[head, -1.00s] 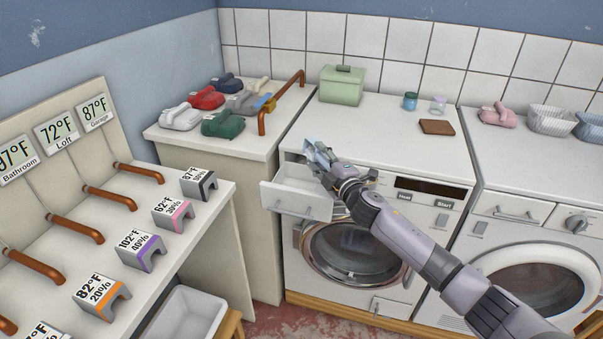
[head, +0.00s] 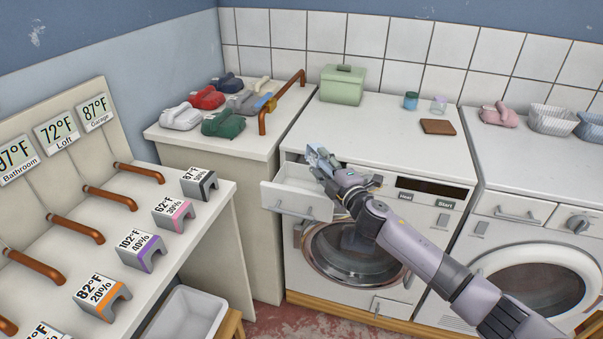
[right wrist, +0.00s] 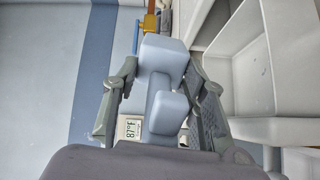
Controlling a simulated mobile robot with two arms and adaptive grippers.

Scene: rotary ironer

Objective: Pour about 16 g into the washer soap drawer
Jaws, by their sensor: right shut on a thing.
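The washer soap drawer (head: 297,202) is pulled out at the upper left of the washer's front, and its tray is open on top. It also shows in the right wrist view (right wrist: 252,62), at the right. My right gripper (head: 322,160) is over the drawer. In the right wrist view its fingers (right wrist: 163,100) close on both sides of a pale blue, block-shaped scoop or container (right wrist: 163,55). The inside of this thing and any contents cannot be seen. My left gripper is not in view.
The washer's top holds a green box (head: 342,84), a blue jar (head: 411,101), a clear cup (head: 439,104) and a brown board (head: 437,127). Several coloured scoop-like containers (head: 207,98) sit on the left counter beside a copper rail (head: 281,100). The washer door (head: 354,250) is below the drawer.

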